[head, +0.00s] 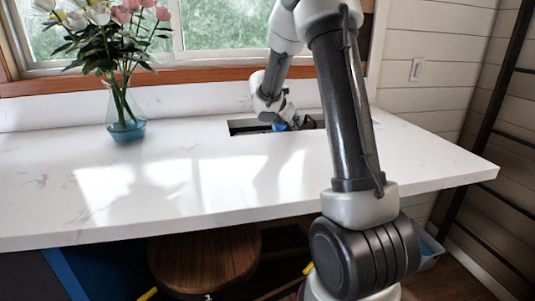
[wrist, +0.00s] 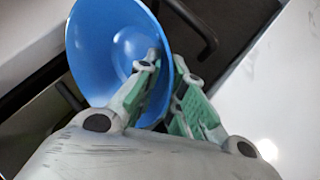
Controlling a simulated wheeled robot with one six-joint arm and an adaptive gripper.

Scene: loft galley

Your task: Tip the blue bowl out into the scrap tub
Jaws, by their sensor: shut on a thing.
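The blue bowl (wrist: 108,48) fills the upper left of the wrist view, its open side facing the camera. No contents show in the visible part of its inside. My gripper (wrist: 170,85) is shut on the bowl's wall, one green-padded finger on the inner side and the other outside. In the head view a small blue part of the bowl (head: 280,127) shows below my gripper (head: 287,119), at the dark recess in the counter.
The dark recess (head: 240,127) in the white counter (head: 60,195) shows black bars in the wrist view (wrist: 207,38). A glass vase with flowers (head: 126,125) stands at the left. The counter's middle is clear. A round wooden stool (head: 205,258) is below the front edge.

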